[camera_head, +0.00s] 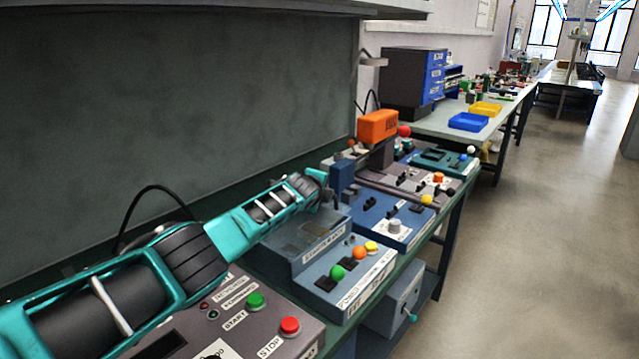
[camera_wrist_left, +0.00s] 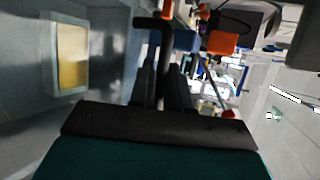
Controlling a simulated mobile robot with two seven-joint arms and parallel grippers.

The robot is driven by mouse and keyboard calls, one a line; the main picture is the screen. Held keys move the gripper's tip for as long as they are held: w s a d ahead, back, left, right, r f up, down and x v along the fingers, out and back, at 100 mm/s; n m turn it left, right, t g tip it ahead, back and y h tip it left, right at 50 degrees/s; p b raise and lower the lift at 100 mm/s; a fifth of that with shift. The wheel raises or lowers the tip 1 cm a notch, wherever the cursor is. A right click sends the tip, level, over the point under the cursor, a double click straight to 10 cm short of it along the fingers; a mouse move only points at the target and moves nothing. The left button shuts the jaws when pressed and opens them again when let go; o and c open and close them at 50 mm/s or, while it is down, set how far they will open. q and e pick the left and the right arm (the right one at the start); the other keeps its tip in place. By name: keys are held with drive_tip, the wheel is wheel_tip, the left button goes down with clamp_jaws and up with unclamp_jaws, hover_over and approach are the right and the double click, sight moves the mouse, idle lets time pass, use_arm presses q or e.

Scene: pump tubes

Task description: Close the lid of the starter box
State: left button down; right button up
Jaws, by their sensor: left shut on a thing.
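The starter box (camera_head: 318,246) is a blue-grey box with a white label on its front, in the middle of the head view. Its top looks dark, and I cannot make out clearly how far its lid stands open. My left gripper (camera_head: 331,196) is above the far right part of the box. In the left wrist view, my left gripper (camera_wrist_left: 165,88) is shut on a dark bent handle (camera_wrist_left: 152,22) between its fingers. Whether this handle belongs to the lid cannot be told for sure. My right gripper is not in view.
In front are a panel with a green button (camera_head: 255,299) and a red button (camera_head: 289,326). A power box with a green knob (camera_head: 337,272) adjoins the starter box. A dark blue block (camera_head: 343,178) and an orange unit (camera_head: 377,125) stand behind. The floor at right is clear.

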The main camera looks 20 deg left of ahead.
use_arm(q)
drive_tip(key=shift+w+d+f+g+b, duration=0.1)
drive_tip(key=shift+w+f+g+b, duration=0.15)
drive_tip(key=shift+f+g+b, duration=0.5)
drive_tip(key=shift+f+t+p, duration=0.25)
drive_tip(key=shift+p, duration=0.05)
drive_tip(key=c, duration=1.2)
unclamp_jaws()
drive_tip(key=shift+f, duration=0.1)
drive_tip(key=shift+o, duration=0.2)
drive_tip(key=p+v, duration=0.1)
drive_tip(key=p, duration=0.1)
drive_tip(key=p+v, duration=0.2)
drive_tip(key=p, duration=0.1)
drive_tip(key=shift+w+r+p, duration=0.1)
drive_tip(key=shift+r+p, duration=0.2)
drive_tip(key=shift+s+f+b, duration=0.15)
drive_tip(key=shift+s+b, duration=0.05)
drive_tip(key=shift+b, duration=0.1)
drive_tip(key=shift+p+v, duration=0.3)
drive_tip(key=shift+v, duration=4.55)
drive_tip(key=shift+w, duration=0.1)
